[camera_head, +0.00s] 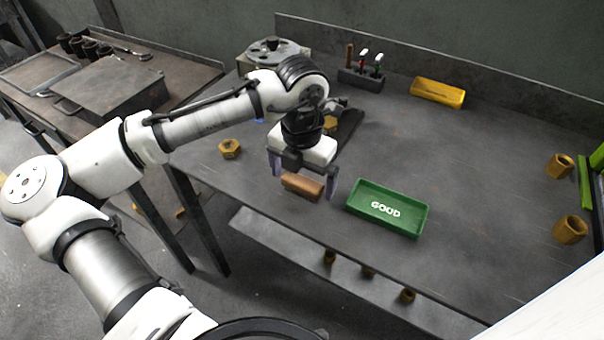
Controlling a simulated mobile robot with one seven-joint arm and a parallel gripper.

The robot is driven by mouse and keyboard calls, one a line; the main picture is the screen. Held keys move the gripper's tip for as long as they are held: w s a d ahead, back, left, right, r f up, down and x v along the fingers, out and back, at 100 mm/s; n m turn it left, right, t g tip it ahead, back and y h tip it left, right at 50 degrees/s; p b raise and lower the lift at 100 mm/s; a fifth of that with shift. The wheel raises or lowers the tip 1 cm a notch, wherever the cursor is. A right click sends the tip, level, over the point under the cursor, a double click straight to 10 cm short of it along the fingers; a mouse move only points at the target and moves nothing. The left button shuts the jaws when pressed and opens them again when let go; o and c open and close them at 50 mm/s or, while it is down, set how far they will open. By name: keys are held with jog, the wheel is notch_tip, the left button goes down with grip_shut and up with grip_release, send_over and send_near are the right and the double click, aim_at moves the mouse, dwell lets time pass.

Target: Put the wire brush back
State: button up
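A brown block-shaped piece (302,186), which looks like the wire brush's wooden back, is near the front edge of the dark table. Its bristles do not show. My gripper (303,180) points down over it, with its fingers wide apart, one near each end of the block. I cannot tell whether the fingers touch it. A small dark rack (360,81) at the back of the table holds several upright tools with brown, green and red handles. I cannot tell which place belongs to the brush.
A green "GOOD" tray (388,209) stands close to the right of my gripper. A yellow tray (437,93) is at the back. A brass nut (230,149) lies left; two more stand far right. The table's middle right is clear.

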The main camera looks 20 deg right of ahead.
aim_at(302, 181)
notch_tip(302, 181, up, 12)
jog(key=shift+r+b, duration=0.2)
jog(key=shift+b, duration=0.2)
dwell(0.3)
